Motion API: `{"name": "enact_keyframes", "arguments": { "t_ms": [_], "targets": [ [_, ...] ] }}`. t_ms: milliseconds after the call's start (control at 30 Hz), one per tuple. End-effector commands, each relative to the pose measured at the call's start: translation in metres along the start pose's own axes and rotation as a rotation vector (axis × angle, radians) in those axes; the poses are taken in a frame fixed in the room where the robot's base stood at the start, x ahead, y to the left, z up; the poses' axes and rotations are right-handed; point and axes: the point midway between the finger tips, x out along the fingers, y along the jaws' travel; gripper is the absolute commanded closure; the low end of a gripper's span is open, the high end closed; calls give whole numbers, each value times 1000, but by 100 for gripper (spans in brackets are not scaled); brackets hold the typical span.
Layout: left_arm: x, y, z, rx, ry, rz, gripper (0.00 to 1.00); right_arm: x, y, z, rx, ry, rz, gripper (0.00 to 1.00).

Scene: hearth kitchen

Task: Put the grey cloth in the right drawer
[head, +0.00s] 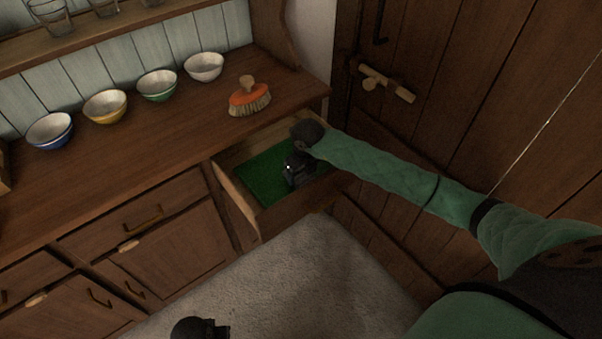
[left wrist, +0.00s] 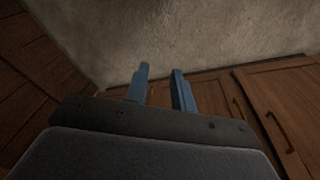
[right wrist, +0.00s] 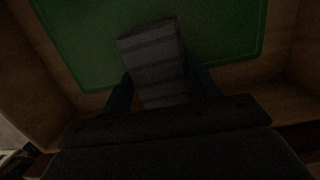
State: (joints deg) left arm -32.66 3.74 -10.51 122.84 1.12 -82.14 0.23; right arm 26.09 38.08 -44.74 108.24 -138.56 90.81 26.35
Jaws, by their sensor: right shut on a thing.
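The right drawer (head: 228,193) is pulled open and has a green lining (head: 265,177). My right gripper (head: 294,182) reaches down inside the drawer. In the right wrist view, my right gripper (right wrist: 162,97) is shut on the grey cloth (right wrist: 152,55), a folded, banded strip between the fingers, over the green lining. Whether the cloth touches the lining is too dark to tell. The cloth is hidden behind the gripper in the head view. My left gripper (left wrist: 158,85) is open and empty above the floor. Part of it shows at the bottom of the head view (head: 200,328).
An orange brush (head: 249,97) stands on the counter (head: 170,130) above the drawer. Several bowls (head: 157,86) line the back of the counter. A wooden door (head: 470,90) is at the right. Closed drawers and cupboards (head: 140,217) are at the left.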

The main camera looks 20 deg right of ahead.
Motion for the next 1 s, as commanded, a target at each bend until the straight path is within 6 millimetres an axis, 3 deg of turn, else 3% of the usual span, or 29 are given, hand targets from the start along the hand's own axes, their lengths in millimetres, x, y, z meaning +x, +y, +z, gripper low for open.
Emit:
{"name": "enact_keyframes", "arguments": {
  "t_ms": [1000],
  "targets": [
    [-24,3,-4,-2,4,5,75,6,0,-1,0,0,0,60]
  ]
}}
